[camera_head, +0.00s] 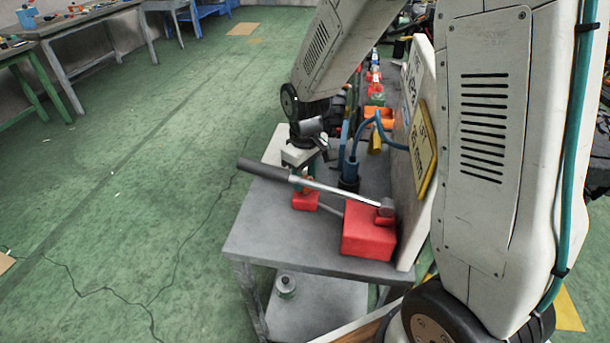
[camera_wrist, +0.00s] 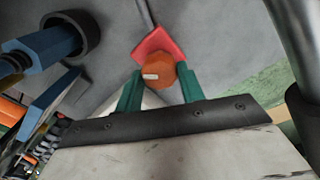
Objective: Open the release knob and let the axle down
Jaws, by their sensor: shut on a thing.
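The release knob (camera_wrist: 158,70) is a round orange-brown knob with a small white mark, on a red base (camera_wrist: 160,42) that also shows in the head view (camera_head: 305,202). My gripper (camera_wrist: 159,79) has its green fingers on either side of the knob and is shut on it. In the head view my gripper (camera_head: 307,186) points down over the cart top, and the knob is mostly hidden. A red pump block (camera_head: 368,232) with a long black-gripped lever (camera_head: 290,178) stands just in front. I cannot make out the axle.
The lever crosses close beside my gripper. A blue cylinder with a hose (camera_head: 350,172) and a white panel with a yellow plate (camera_head: 424,155) stand to the right on the grey cart (camera_head: 265,240). The green floor at left is open.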

